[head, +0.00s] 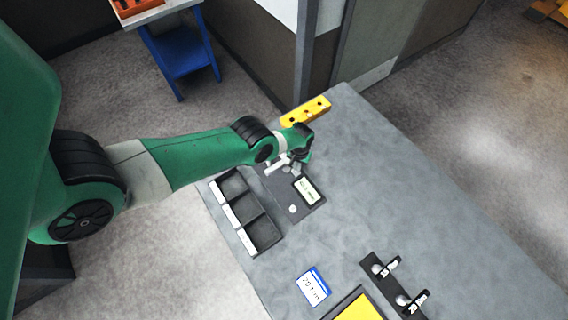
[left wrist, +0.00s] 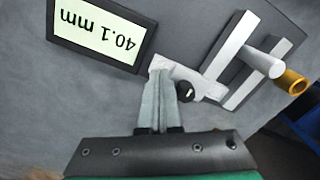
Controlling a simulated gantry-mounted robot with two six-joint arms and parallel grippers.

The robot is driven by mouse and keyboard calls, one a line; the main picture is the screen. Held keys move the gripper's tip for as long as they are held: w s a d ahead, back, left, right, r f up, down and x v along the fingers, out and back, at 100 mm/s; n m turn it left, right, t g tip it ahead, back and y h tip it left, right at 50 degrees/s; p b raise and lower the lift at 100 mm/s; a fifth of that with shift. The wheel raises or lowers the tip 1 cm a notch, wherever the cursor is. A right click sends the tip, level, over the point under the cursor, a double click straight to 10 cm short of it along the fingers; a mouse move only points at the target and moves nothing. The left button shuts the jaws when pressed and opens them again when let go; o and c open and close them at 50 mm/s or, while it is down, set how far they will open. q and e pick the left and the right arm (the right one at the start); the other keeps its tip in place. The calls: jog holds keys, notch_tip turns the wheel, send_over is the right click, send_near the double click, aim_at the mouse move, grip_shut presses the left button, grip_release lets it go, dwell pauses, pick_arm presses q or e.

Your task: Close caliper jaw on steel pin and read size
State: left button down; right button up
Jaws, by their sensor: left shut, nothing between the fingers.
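The caliper is a dark plate (head: 313,203) with a lit display (head: 307,190). In the left wrist view the display (left wrist: 97,31) reads 40.1 mm, upside down. Two pale parallel jaw bars stand on the plate, one nearer (left wrist: 232,43) and one farther (left wrist: 240,95). The grey steel pin (left wrist: 264,62) rises between them; I cannot tell whether both bars touch it. A pale slide piece with a dark knob (left wrist: 186,91) adjoins the nearer bar. My left gripper (left wrist: 160,72) is shut and empty, its tips at this slide piece's end. It partly hides the caliper in the head view (head: 297,162).
A black compartment tray (head: 247,222) lies left of the caliper. A yellow holed block (head: 306,111) lies behind. The table's right side is clear.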

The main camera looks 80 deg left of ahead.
pick_arm(q)
jog(key=shift+a, duration=0.1)
jog(key=shift+s+a+b, duration=0.2)
jog(key=shift+a, duration=0.3)
jog(key=shift+s+a+b, duration=0.15)
jog(key=shift+s+a, duration=0.05)
jog(key=shift+a, duration=0.4)
dwell(1.2)
jog(key=shift+r+p, duration=0.6)
jog(key=shift+r, duration=0.05)
jog(key=shift+s+a+r+p, duration=0.1)
jog(key=shift+a+r+p, duration=0.15)
jog(key=shift+r+p, duration=0.3)
jog(key=r+p, duration=0.4)
jog(key=shift+d+r+p, duration=0.2)
jog(key=shift+r+p, duration=0.2)
jog(key=shift+f, duration=0.1)
